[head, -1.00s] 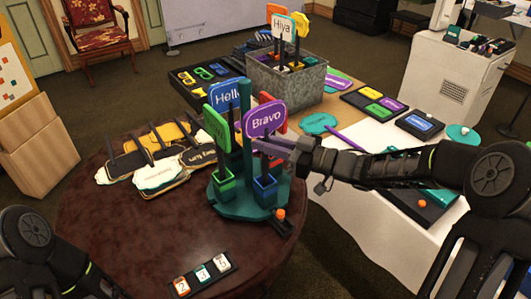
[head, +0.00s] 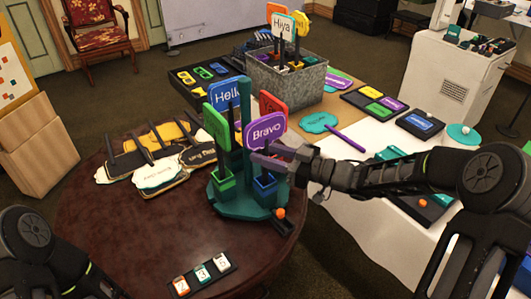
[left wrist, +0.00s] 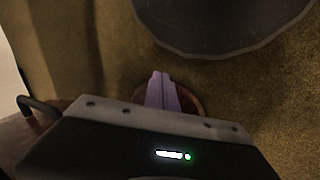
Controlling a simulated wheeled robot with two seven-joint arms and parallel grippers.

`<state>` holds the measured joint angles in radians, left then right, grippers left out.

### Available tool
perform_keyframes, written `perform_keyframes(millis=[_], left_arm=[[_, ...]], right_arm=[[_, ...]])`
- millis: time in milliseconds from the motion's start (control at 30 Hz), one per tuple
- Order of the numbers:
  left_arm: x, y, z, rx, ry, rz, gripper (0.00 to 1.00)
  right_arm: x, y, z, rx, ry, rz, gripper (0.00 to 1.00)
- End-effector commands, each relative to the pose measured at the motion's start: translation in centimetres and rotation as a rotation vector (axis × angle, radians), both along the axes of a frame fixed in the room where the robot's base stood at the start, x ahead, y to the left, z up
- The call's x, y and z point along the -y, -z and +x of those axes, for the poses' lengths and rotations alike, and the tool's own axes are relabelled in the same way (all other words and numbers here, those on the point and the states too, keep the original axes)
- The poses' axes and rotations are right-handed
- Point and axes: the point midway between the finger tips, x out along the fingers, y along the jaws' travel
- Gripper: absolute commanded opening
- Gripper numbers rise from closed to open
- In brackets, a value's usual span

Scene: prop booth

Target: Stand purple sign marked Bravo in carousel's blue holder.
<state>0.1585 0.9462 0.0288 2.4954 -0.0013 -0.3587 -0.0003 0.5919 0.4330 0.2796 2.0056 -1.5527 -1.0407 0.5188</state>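The purple Bravo sign (head: 266,130) is upright above the carousel's blue holder (head: 265,190). My right gripper (head: 263,160) comes in from the right and is shut on the sign's stick just below its plate. The fingers hide part of the stick, and I cannot tell whether its lower end is inside the blue holder. The teal carousel (head: 236,209) stands on the round table, with a green holder (head: 224,187) left of the blue one. My left gripper (left wrist: 162,92) is shut and empty in the left wrist view, with its fingertips together.
Green (head: 217,126), blue Hello (head: 224,94) and red (head: 272,104) signs stand close around the Bravo sign. Loose signs (head: 158,172) lie left on the dark round table (head: 110,225). A number strip (head: 204,272) lies in front; an orange ball (head: 281,213) sits beside the carousel.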

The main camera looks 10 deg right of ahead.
Motion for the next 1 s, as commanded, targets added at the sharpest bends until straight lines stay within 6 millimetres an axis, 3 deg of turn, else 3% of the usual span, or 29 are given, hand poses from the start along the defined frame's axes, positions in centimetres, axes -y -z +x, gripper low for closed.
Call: perform_keyframes(millis=[367,1000], left_arm=[[0.0,-0.4,0.0,0.0,0.0,0.0,0.0],[0.0,0.3,0.0,0.0,0.0,0.0,0.0]], right_arm=[[0.2,-0.6,-0.1,0.0,0.002,-0.001,0.36],[8.9,-0.5,-7.0,-0.001,0.003,-0.001,0.36]])
